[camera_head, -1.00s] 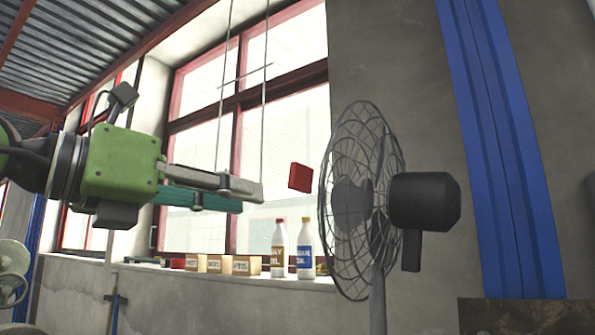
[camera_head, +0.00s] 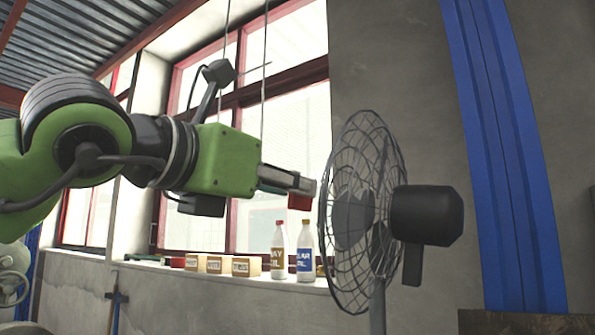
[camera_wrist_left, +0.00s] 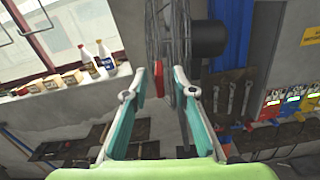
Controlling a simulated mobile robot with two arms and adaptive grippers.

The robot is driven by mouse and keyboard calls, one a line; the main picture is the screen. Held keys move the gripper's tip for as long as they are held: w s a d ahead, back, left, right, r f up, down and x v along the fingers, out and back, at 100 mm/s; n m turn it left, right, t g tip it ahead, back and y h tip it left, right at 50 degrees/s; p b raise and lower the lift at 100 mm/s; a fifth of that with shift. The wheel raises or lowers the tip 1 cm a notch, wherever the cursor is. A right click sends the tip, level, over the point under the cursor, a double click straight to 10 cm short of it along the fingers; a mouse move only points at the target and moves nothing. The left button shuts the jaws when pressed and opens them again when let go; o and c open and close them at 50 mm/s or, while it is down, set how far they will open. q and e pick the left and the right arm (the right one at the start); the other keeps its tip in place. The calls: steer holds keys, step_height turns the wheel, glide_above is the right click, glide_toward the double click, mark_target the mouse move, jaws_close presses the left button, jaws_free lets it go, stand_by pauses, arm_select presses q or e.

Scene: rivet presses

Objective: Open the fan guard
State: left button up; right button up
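A fan with a dark wire guard (camera_head: 345,255) and a black motor housing (camera_head: 427,215) stands on a pole at center right. A red block (camera_head: 301,201) is at the guard's left side; how it joins the guard is unclear. My left gripper (camera_head: 292,184) reaches in from the left, its tips at the red block and partly covering it. In the left wrist view the fingers (camera_wrist_left: 161,85) are open, with the red block (camera_wrist_left: 158,78) between their tips, close to the left finger. The guard (camera_wrist_left: 167,30) is just beyond. My right gripper is not in view.
A window sill behind holds two bottles (camera_head: 304,250) and several small boxes (camera_head: 240,266). A blue pillar (camera_head: 500,150) is right of the fan. Wrenches (camera_wrist_left: 232,98) and colored bins (camera_wrist_left: 292,97) appear lower right in the left wrist view.

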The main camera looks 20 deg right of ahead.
arm_select(q)
steer(key=shift+p+x, duration=0.4)
steer(key=shift+x, duration=0.85)
steer(key=shift+w, duration=0.1)
jaws_close()
steer(key=shift+a, duration=0.1)
